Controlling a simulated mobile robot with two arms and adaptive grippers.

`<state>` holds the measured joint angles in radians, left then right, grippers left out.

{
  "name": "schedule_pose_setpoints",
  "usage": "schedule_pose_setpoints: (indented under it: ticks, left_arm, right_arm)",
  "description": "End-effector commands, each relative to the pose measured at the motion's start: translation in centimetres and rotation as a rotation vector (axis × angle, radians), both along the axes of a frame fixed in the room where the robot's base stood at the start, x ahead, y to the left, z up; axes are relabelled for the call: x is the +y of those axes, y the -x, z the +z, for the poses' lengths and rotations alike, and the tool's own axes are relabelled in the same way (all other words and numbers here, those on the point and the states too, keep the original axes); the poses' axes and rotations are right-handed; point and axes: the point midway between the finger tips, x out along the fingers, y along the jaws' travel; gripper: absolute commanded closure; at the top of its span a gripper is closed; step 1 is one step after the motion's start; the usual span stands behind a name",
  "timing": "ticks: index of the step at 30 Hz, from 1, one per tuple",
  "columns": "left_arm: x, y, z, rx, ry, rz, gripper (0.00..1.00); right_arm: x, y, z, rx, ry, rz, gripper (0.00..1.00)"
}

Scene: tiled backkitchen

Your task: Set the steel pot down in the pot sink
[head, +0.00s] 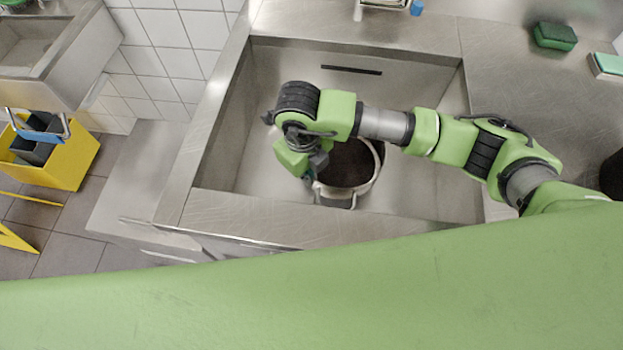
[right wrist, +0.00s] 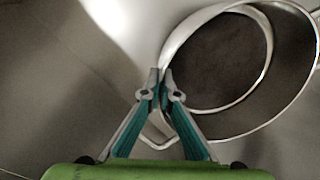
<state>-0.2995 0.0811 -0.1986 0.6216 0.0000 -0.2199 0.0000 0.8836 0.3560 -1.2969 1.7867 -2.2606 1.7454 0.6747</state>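The steel pot (head: 352,168) is upright inside the pot sink (head: 420,85), towards its front middle. Its dark inside and a loop handle at the front show. In the right wrist view the pot (right wrist: 215,60) fills the upper right. My right gripper (head: 310,174) is at the pot's left side, partly hidden by its own wrist. In the right wrist view its fingertips (right wrist: 160,82) are nearly together with the pot's rim between them. Whether the pot's base touches the sink floor cannot be told. My left gripper is not in view.
The sink's front rim (head: 290,222) lies between my body and the basin. A green sponge (head: 555,36) and another sponge (head: 607,65) lie on the right counter. A yellow mop bucket (head: 65,160) stands on the floor at left. The basin is clear left and right of the pot.

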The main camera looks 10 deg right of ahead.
Motion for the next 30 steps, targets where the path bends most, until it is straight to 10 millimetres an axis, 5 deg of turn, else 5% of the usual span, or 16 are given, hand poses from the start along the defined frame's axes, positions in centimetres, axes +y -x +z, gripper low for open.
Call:
schedule_pose_setpoints:
  ticks: [9,21,24,30]
  left_arm:
    - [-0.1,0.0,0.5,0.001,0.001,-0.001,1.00]
    - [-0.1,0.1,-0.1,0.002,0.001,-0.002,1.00]
    - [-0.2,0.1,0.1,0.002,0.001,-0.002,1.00]
    - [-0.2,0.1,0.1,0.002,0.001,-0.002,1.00]
  right_arm:
    - [0.0,0.0,-3.4,0.000,0.001,0.001,1.00]
    - [0.0,-0.1,-4.2,-0.002,0.000,0.002,1.00]
    - [0.0,0.0,-4.1,0.000,0.000,0.002,0.79]
    - [0.0,0.0,-4.1,0.000,0.000,0.002,0.79]
